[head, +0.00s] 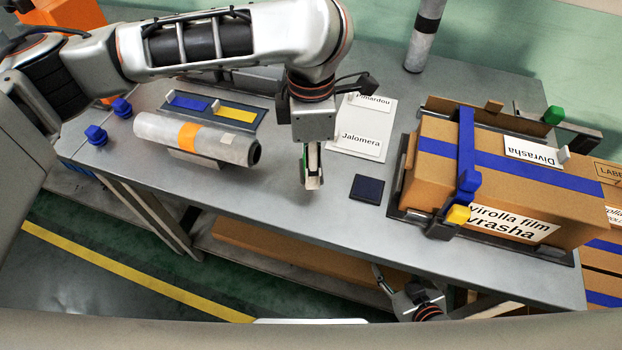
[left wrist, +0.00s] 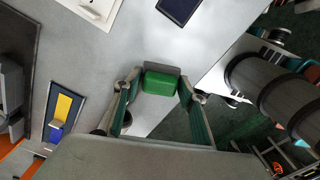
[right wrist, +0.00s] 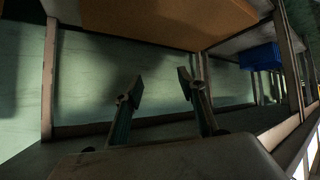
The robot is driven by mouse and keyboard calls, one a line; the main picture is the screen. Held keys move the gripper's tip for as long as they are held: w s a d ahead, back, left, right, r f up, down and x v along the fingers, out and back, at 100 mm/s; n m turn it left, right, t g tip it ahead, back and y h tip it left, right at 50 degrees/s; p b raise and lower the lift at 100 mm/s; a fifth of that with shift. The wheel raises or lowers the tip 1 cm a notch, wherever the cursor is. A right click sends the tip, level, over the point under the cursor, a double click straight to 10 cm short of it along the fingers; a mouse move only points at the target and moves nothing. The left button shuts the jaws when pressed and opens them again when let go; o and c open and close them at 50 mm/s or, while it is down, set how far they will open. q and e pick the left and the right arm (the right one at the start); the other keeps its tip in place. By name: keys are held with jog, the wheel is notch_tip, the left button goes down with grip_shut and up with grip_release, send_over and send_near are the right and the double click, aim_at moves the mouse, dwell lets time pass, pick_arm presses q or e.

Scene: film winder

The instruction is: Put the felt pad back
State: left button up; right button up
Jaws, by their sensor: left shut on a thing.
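My left gripper (head: 313,180) points down over the front part of the grey table. In the left wrist view its fingers (left wrist: 160,88) are shut on a green block with a grey side (left wrist: 162,83), which looks like the felt pad. The pad appears held above the tabletop; its height is hard to tell. A dark blue square (head: 367,189) lies flat on the table just right of the gripper; it also shows in the left wrist view (left wrist: 180,8). My right gripper (right wrist: 158,90) is open and empty, low beside the table's front edge.
A film roll with an orange band (head: 188,137) lies left of the gripper. Behind are a tray with blue and yellow pieces (head: 218,108) and a labelled white sheet (head: 360,140). A strapped carton (head: 480,165) stands right. The front middle of the tabletop is mostly clear.

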pick_arm(q)
notch_tip(320, 180, down, 2)
jog(key=shift+f, duration=0.1)
notch_tip(320, 180, down, 3)
jog(key=shift+f+b, duration=0.2)
jog(key=shift+b, duration=0.35)
jog(key=shift+f, duration=0.25)
jog(key=shift+r, duration=0.1)
pick_arm(e)
jog(key=shift+w+d+r, duration=0.1)
jog(key=shift+w+d, duration=0.15)
jog(key=shift+w, duration=0.25)
pick_arm(q)
jog(key=o, duration=1.1)
pick_arm(e)
jog(key=shift+s+f, duration=0.2)
jog(key=shift+f, duration=0.15)
